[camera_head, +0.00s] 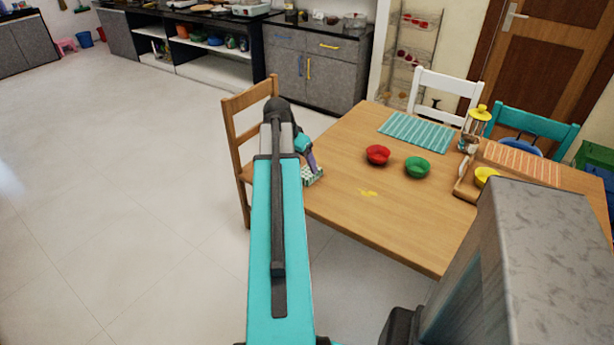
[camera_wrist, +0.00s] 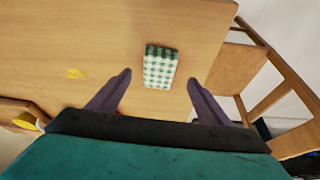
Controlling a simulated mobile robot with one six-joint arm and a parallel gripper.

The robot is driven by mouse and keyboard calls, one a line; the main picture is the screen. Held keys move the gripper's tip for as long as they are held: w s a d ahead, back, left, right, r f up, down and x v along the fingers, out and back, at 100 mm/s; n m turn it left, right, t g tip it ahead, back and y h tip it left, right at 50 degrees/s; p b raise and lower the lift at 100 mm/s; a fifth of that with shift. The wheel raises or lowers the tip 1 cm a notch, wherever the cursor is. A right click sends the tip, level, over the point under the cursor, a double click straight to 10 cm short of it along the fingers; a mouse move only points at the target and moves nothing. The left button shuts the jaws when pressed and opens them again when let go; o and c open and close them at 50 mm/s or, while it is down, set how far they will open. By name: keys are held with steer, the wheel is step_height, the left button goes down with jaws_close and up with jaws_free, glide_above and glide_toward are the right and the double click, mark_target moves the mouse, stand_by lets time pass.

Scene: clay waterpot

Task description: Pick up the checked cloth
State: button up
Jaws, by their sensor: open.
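The checked cloth (camera_wrist: 160,67) is a small green-and-white folded block lying on the wooden table. In the wrist view it sits just beyond my gripper (camera_wrist: 158,80), roughly in line with the gap between the two fingers. In the head view the cloth (camera_head: 311,177) shows at the table's left edge, partly hidden by my arm. My gripper (camera_head: 312,165) is beside the cloth there, open and empty; its fingers are apart from the cloth in the wrist view.
The table (camera_head: 400,225) holds a red bowl (camera_head: 378,155), a green bowl (camera_head: 417,167), a striped teal mat (camera_head: 416,132) and a yellow patch (camera_head: 369,193). A wooden chair (camera_head: 245,115) stands close by the table's left side. The table's near part is mostly clear.

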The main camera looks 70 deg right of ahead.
mark_target(307, 172)
steer(key=shift+s+d+f, duration=0.1)
steer(key=shift+d+f, duration=0.15)
steer(key=shift+f, duration=0.4)
steer(key=shift+f, duration=0.1)
steer(key=shift+d+p+x, duration=0.2)
steer(key=shift+p+x, duration=0.3)
steer(key=shift+x, duration=2.05)
steer(key=shift+c, duration=0.4)
steer(key=c, duration=1.1)
